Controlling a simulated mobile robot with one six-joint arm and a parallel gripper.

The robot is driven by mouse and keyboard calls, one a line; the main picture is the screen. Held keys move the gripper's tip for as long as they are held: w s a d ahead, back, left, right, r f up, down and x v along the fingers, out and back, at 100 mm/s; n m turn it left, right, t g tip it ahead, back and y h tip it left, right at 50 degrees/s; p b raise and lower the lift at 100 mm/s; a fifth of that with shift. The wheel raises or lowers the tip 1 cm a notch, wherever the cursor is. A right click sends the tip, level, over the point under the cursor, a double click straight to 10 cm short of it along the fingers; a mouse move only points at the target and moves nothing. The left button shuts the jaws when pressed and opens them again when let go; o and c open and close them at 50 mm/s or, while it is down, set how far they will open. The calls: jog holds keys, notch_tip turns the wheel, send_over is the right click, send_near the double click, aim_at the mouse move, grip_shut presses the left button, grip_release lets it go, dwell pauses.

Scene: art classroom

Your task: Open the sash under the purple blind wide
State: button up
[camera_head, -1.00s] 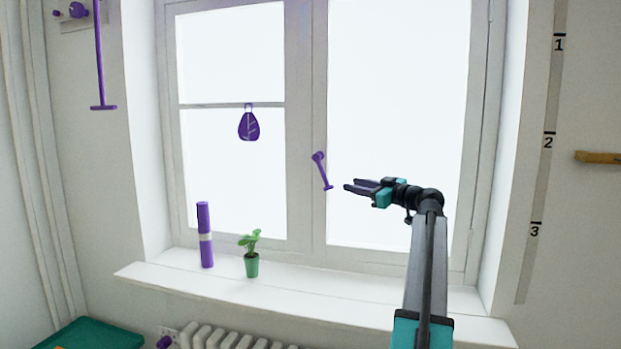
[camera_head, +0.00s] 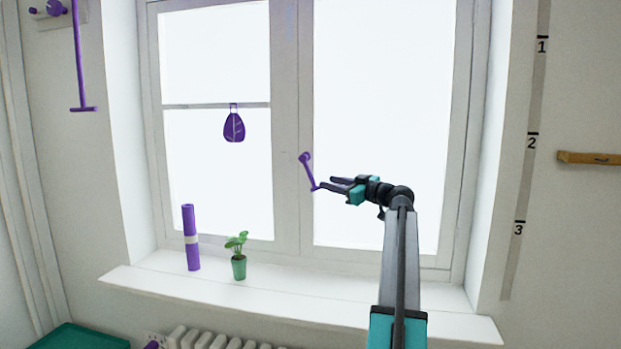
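The window has two sashes. The right sash (camera_head: 461,150) is a single tall pane and looks closed. A purple handle (camera_head: 309,172) sits on its left stile, angled down to the right. No purple blind shows in this view. My gripper (camera_head: 324,183) is open and points left, its fingertips at the lower end of the handle. I cannot tell whether they touch it.
The white sill (camera_head: 300,304) holds a purple roll (camera_head: 190,238) and a potted plant (camera_head: 239,262) at the left. A radiator (camera_head: 215,340) is below. A purple rod (camera_head: 78,60) hangs at the upper left. A wooden piece (camera_head: 590,158) is on the right wall.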

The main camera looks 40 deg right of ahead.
aim_at(313, 179)
jog(key=w+p, duration=0.2)
jog(key=w, duration=0.7)
jog(key=shift+w+p, duration=0.35)
grip_shut()
